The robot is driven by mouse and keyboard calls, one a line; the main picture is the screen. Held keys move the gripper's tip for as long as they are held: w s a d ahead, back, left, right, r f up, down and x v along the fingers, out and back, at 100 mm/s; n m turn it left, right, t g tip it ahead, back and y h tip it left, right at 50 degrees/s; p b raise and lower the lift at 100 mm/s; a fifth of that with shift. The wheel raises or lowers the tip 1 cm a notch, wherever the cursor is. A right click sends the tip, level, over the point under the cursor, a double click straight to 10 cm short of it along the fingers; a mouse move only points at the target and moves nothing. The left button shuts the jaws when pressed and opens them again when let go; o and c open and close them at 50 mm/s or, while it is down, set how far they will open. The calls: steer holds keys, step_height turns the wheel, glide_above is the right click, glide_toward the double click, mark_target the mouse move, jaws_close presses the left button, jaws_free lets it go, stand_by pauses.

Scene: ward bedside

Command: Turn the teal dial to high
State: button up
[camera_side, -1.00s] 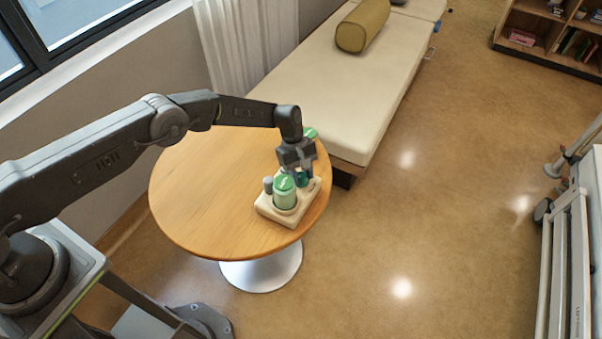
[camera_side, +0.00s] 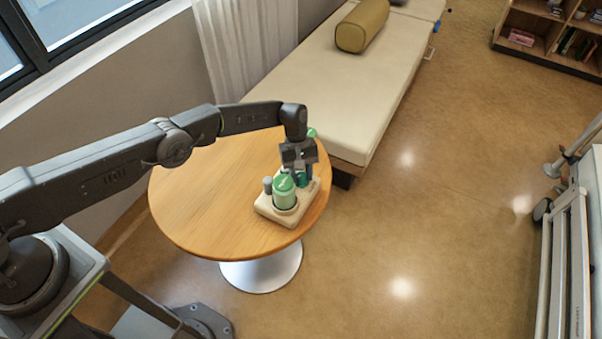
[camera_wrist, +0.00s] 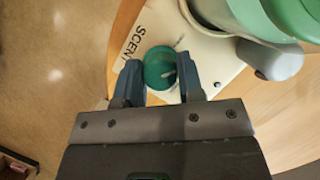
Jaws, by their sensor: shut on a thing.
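The teal dial (camera_wrist: 160,67) sits on a cream base (camera_wrist: 200,45) lettered "SCEN…". Its light pointer mark is partly visible. My gripper (camera_wrist: 163,88) has one finger on each side of the dial and is shut on it. In the side view my gripper (camera_side: 303,174) points down over the far side of the base (camera_side: 281,217). Only a bit of the dial (camera_side: 301,180) shows there, beside the fingers. The word or mark that the pointer faces is not readable.
A green-topped canister (camera_side: 284,193) stands on the base close to my gripper, with a grey knob (camera_side: 268,184) beside it. Another green top (camera_side: 311,133) shows behind the wrist. The round wooden table (camera_side: 200,200) is clear to the left. A bed (camera_side: 340,95) stands behind.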

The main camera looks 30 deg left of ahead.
steer(key=o, duration=0.9)
steer(key=v, duration=1.2)
